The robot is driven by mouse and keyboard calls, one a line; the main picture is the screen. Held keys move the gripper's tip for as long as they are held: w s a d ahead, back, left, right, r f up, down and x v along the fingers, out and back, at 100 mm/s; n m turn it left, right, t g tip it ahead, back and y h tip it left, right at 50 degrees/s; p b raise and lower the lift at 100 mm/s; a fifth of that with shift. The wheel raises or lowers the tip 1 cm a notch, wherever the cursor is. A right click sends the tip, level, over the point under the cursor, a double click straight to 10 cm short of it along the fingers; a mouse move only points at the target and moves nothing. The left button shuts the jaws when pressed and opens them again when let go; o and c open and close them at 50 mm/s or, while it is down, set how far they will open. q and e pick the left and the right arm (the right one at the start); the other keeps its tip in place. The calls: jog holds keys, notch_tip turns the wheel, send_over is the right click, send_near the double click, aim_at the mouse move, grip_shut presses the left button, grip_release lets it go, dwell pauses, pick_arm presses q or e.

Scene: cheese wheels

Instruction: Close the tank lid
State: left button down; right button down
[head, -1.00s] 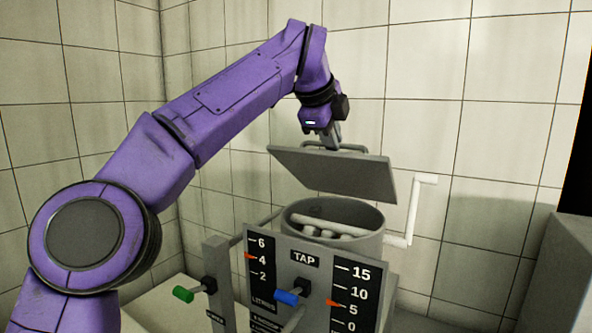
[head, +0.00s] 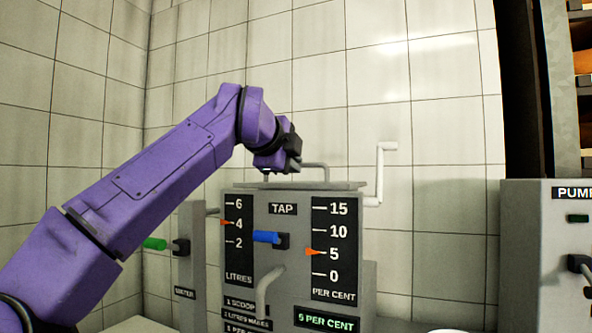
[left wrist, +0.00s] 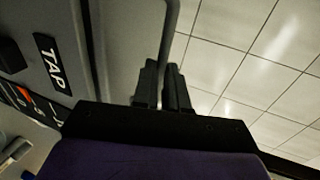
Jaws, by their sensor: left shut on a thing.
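The tank lid (head: 345,186) is a flat grey plate that lies level along the top of the tank, behind the TAP panel (head: 285,245) in the head view. The tank's rim is hidden, so I cannot see whether the lid touches it all round. A bent grey handle (head: 318,164) stands up on the lid. My left gripper (head: 268,172) is at the left part of this handle, shut on it. In the left wrist view the fingers (left wrist: 163,85) close around the handle bar (left wrist: 171,35). My right gripper is not in view.
A white crank (head: 382,170) rises right of the tank. A blue tap lever (head: 266,237) and a green lever (head: 155,244) stick out in front. A grey PUMP cabinet (head: 530,250) stands at the right, with shelves behind it. Tiled walls close off the back.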

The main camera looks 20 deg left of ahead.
pick_arm(q)
jog(key=shift+d+f, duration=0.2)
jog(key=shift+f, duration=0.25)
jog(key=shift+w, duration=0.1)
jog(key=shift+f, duration=0.2)
jog(key=c, duration=1.2)
grip_release()
jog(key=shift+a+r, duration=0.1)
jog(key=shift+a, duration=0.05)
jog(key=shift+o, duration=0.2)
jog(key=shift+r, duration=0.1)
jog(key=shift+s+r+b, duration=0.1)
jog(key=shift+s+b, duration=0.2)
jog(key=shift+s, duration=0.2)
jog(key=b+v, duration=0.1)
jog(key=v, duration=0.9)
jog(key=shift+w, duration=0.1)
